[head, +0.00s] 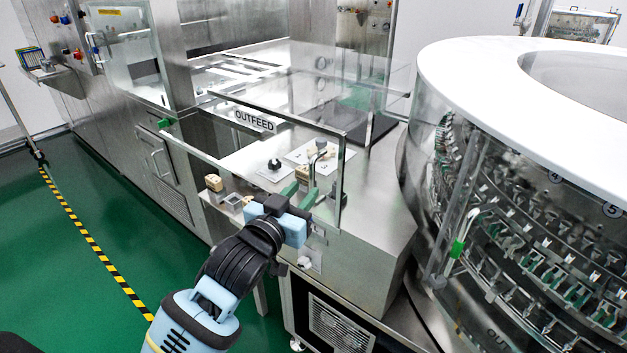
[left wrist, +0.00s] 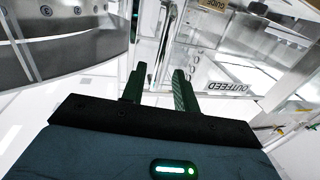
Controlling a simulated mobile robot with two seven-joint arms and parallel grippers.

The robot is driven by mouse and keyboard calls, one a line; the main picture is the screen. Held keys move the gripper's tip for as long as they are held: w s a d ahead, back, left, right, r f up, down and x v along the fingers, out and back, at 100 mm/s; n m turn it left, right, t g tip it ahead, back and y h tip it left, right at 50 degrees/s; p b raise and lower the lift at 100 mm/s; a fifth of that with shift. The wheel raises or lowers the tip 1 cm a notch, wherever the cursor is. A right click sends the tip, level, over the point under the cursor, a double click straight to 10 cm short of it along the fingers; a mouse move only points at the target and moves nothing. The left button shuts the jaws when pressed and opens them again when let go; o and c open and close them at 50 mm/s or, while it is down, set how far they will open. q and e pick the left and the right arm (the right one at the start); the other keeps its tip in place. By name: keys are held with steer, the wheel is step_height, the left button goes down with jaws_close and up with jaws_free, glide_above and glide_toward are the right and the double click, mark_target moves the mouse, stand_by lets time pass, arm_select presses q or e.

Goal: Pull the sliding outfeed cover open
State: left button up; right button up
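The outfeed cover (head: 190,148) is a clear panel with a dark edge, standing along the front of the steel outfeed bench, with an OUTFEED label (head: 254,120). The label also shows upside down in the left wrist view (left wrist: 228,87). A slim upright metal handle (head: 312,168) stands near the cover's right end. My left gripper (head: 301,192) is at this handle, with its green fingers apart. In the left wrist view the fingers (left wrist: 158,88) have a gap, and a bright upright bar (left wrist: 163,48) shows beyond it. I cannot tell whether either finger touches the handle. My right gripper is out of view.
The round washer (head: 500,200) with its white top rim stands close on the right. Small beige and dark parts (head: 274,164) sit on the bench behind the cover. A steel cabinet (head: 170,165) is at left. The green floor (head: 60,270) at left is open.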

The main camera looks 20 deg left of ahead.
mark_target(311, 183)
arm_select(q)
steer(key=shift+w+d, duration=0.2)
steer(key=shift+w, duration=1.1)
steer(key=shift+w+d, duration=0.2)
steer(key=shift+w, duration=1.1)
jaws_close()
